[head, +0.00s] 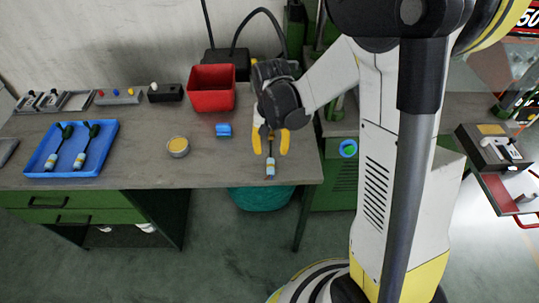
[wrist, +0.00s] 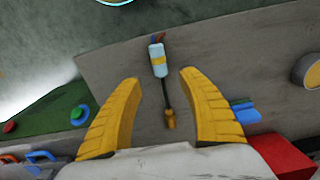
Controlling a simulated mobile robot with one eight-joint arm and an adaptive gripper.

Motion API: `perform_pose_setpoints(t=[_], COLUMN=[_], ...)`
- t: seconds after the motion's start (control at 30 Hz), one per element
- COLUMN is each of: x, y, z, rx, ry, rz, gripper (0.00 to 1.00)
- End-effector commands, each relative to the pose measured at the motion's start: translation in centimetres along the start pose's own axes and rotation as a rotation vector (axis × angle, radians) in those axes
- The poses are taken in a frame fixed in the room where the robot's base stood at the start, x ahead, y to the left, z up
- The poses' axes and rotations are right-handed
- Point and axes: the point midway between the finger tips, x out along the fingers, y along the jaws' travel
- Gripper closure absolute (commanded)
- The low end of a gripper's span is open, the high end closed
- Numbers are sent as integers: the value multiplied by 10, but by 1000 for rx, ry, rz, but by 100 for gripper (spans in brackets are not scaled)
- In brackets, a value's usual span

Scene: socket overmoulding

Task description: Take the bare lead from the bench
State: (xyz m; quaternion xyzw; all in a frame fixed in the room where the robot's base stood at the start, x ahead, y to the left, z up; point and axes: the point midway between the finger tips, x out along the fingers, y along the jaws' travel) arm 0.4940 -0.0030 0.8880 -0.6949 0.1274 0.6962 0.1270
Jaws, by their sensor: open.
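The bare lead (head: 270,169) lies on the bench (head: 200,168) near its front right edge. In the wrist view the lead (wrist: 158,60) has a pale blue and white body, a thin dark cable and a brass-coloured end. My gripper (head: 270,146) is open with its yellow fingers pointing down over the lead. In the wrist view the lead lies between the two spread fingers (wrist: 160,78), with clear bench on both sides. I cannot tell how high the fingertips are above the bench. No finger visibly touches the lead.
A blue tray (head: 107,130) at the left holds two similar leads with dark green ends. A round tin (head: 178,147), a small blue block (head: 223,130) and a red bin (head: 211,88) stand left of my gripper. A teal bin (head: 258,199) sits below the bench edge.

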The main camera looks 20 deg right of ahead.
Motion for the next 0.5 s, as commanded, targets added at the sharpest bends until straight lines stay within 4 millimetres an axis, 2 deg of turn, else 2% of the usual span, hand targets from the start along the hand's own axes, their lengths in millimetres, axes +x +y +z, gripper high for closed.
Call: perform_pose_setpoints(t=[0.03, 0.27, 0.5], x=[12, 32, 69], y=[0, 0, -1], z=[0, 0, 1], rx=[0, -1, -1], ry=[0, 1, 1], rz=[0, 0, 0], gripper=[52, 52, 52])
